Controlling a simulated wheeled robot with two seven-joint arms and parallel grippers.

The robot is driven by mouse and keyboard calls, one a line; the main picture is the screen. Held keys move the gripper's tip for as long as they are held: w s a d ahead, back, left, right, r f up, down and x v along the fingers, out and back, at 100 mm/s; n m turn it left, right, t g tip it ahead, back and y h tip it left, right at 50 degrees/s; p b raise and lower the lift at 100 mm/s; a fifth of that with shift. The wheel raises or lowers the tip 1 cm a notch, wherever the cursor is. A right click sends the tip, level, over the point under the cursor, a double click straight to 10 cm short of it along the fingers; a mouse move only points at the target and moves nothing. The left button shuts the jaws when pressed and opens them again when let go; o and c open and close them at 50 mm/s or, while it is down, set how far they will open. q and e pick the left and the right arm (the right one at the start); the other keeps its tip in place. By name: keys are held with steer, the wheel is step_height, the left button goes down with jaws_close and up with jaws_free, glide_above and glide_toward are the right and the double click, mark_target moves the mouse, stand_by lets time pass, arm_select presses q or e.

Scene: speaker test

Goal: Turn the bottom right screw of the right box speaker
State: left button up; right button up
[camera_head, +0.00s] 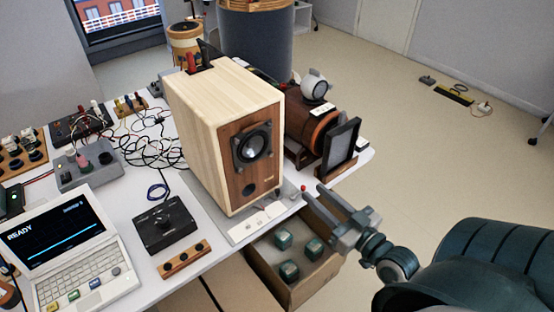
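A box speaker (222,135) with a pale wood cabinet and a darker wood front stands upright on the table. Its front has a black-framed round driver (252,147) and a small dark round hole (249,189) below. Its individual screws are too small to make out. It is the only wooden box speaker I can clearly see. My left gripper is not in view.
A brown cylindrical device (305,128) and a dark framed panel (341,146) stand right of the speaker. A laptop (68,245), a black box (163,224) and tangled cables fill the left.

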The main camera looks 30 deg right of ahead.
mark_target(272, 155)
steer(key=w+p, duration=0.1)
steer(key=w, duration=0.4)
steer(key=w+p, duration=0.2)
steer(key=w, duration=0.3)
steer(key=w+a+p, duration=0.1)
steer(key=w, duration=0.4)
steer(key=shift+w+a+p, duration=0.1)
steer(key=shift+w+p, duration=0.2)
steer(key=shift+w, duration=0.55)
jaws_close()
